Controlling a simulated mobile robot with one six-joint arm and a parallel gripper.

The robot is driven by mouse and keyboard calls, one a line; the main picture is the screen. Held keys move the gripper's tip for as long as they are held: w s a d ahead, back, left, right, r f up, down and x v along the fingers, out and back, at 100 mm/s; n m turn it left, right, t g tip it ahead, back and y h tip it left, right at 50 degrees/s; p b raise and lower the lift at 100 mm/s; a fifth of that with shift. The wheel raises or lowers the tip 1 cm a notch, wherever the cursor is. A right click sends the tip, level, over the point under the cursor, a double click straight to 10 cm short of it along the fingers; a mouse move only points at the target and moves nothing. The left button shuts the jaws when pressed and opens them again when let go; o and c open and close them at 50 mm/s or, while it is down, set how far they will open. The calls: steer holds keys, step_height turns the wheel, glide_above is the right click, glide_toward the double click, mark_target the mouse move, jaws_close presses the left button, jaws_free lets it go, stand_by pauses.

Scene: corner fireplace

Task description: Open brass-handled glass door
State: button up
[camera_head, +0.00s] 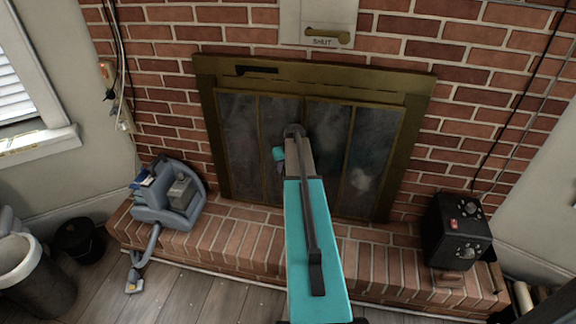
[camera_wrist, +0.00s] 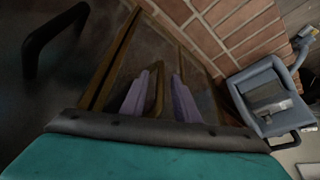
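The brass-framed fireplace has several dark glass door panels (camera_head: 237,133), which look closed in the head view. My gripper's end (camera_head: 293,132) is in front of the middle panels, and my arm hides part of them. In the wrist view, my gripper's two purple fingers (camera_wrist: 160,98) are apart and point at the glass door (camera_wrist: 127,68). A brass strip (camera_wrist: 158,92) shows between the fingers. I cannot tell whether it is the handle or a frame bar, or whether the fingers touch it.
A brick hearth ledge (camera_head: 235,229) runs below the doors. A blue-grey machine (camera_head: 168,200) stands on it at left, also in the wrist view (camera_wrist: 256,95). A black box (camera_head: 455,232) stands at right. A sign plate (camera_head: 319,22) hangs above.

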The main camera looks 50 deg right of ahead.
jaws_close()
